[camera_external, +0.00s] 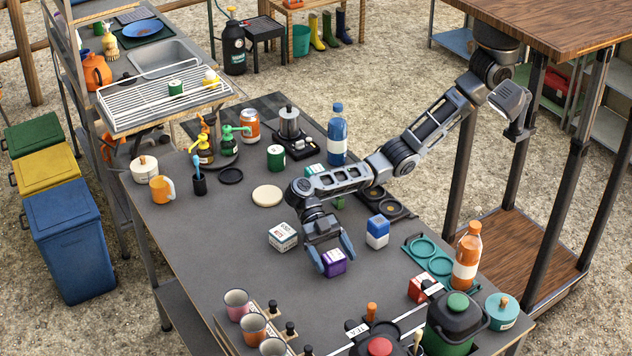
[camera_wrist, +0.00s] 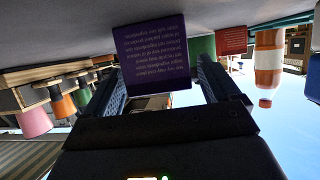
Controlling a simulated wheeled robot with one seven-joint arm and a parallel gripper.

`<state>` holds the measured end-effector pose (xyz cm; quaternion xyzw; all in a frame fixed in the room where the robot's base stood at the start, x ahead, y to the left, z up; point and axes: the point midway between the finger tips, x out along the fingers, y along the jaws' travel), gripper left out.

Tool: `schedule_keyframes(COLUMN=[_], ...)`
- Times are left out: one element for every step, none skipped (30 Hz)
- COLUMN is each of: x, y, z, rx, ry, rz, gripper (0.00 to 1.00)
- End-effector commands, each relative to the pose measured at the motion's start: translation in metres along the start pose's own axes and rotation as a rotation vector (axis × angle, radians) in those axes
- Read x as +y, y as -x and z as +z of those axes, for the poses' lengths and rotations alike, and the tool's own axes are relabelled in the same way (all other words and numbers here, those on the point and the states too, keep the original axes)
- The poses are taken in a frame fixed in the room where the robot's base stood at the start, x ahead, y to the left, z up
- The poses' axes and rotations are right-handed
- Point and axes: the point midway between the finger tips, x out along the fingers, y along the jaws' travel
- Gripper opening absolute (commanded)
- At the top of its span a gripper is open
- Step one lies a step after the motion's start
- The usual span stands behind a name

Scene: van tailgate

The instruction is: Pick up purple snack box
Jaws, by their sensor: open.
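The purple snack box (camera_external: 334,264) stands on the grey table, toward the middle front. In the wrist view the purple snack box (camera_wrist: 152,52) shows a face with rows of pale print, upside down. My gripper (camera_external: 336,258) is open and low over the table, pointing down, with one finger on each side of the box. In the wrist view my gripper (camera_wrist: 162,70) has the box between its fingers, nearer the left finger, with a gap on the right. I cannot tell whether the left finger touches it.
A white box (camera_external: 283,237) stands left of my gripper and a blue-and-white box (camera_external: 377,232) to its right. Teal ring holder (camera_external: 428,257), orange bottle (camera_external: 467,256) and red box (camera_external: 423,288) stand further right. Cups (camera_external: 237,304) stand at the front left.

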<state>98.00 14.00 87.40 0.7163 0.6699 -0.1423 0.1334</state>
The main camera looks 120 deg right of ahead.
Motion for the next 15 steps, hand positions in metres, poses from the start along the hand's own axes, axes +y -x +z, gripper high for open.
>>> schedule_keyframes(x=[-0.0001,-0.0001,-0.0001,-0.0001,-0.0001,-0.0001,-0.0001,-0.0001,-0.0001,-0.0001,-0.0001,-0.0001,-0.0001,-0.0001,-0.0001], y=[0.0,0.0,0.0001,0.0001,0.0001,0.0001,0.0002,0.0002,0.0002,0.0002,0.0003,0.0003,0.0003,0.0003,0.0003], z=[0.0002,0.0002,0.0002,0.0002,0.0002,0.0002,0.0002,0.0001,0.0001,0.0001,0.0001,0.0001,0.0001,0.0001,0.0001], rx=[0.0,0.0,0.0,0.0,0.0,0.0,0.0,0.0,0.0,0.0,0.0,0.0,0.0,0.0,0.0], ry=[0.0,0.0,0.0,0.0,0.0,0.0,0.0,0.0,0.0,0.0,0.0,0.0,0.0,0.0,0.0], rz=[0.0,0.0,0.0,0.0,0.0,0.0,0.0,0.0,0.0,0.0,0.0,0.0,0.0,0.0,0.0], gripper=[0.89,0.89,0.89,0.88,0.86,0.82,0.79,0.76,0.72,0.69,0.66,0.63,0.6,0.57,0.53])
